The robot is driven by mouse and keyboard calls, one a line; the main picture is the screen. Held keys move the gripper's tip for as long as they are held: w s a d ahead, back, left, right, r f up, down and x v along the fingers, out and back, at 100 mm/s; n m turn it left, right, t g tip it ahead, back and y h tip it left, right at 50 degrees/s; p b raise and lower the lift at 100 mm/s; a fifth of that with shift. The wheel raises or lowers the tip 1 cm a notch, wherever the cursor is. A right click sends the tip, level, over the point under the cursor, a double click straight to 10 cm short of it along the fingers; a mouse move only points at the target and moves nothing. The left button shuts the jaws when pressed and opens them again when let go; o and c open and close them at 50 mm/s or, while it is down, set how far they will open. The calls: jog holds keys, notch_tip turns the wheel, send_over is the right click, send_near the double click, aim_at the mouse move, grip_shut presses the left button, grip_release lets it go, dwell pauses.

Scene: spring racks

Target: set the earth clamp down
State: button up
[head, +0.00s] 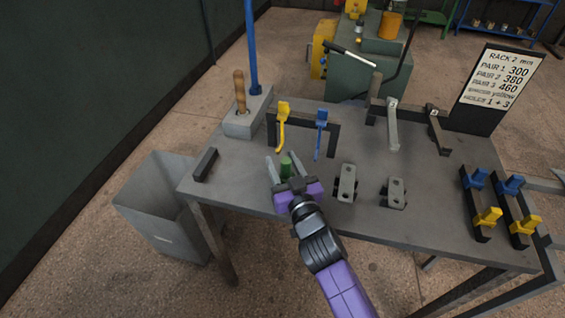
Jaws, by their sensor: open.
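My gripper (286,160) is open above the near left part of the grey table (240,165), its two grey fingers spread apart. A small green upright piece (286,166) shows between the fingers, close to the purple gripper body; it may be the earth clamp, but its shape is too small to be sure. Both fingers look apart from it. The gripper body hides its lower end, so I cannot tell whether it rests on the table.
A black stand behind my gripper bears a yellow hook (282,115) and a blue hook (321,120). Two grey brackets (347,183) lie to the right. A sign (500,75) stands at back right.

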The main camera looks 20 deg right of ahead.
jog(key=shift+r, duration=0.25)
jog(key=s, duration=0.5)
jog(key=s+b, duration=0.1)
jog(key=s, duration=0.5)
jog(key=shift+a+f+b, duration=0.15)
jog(key=shift+a+b, duration=0.05)
jog(key=shift+b, duration=0.1)
jog(key=shift+s, duration=0.5)
jog(key=s+d+g, duration=0.1)
jog(key=s+g, duration=0.2)
jog(key=s, duration=2.9)
jog(key=shift+s+d+r+y, duration=0.15)
jog(key=shift+d+r+y, duration=0.1)
jog(key=shift+d+y, duration=0.1)
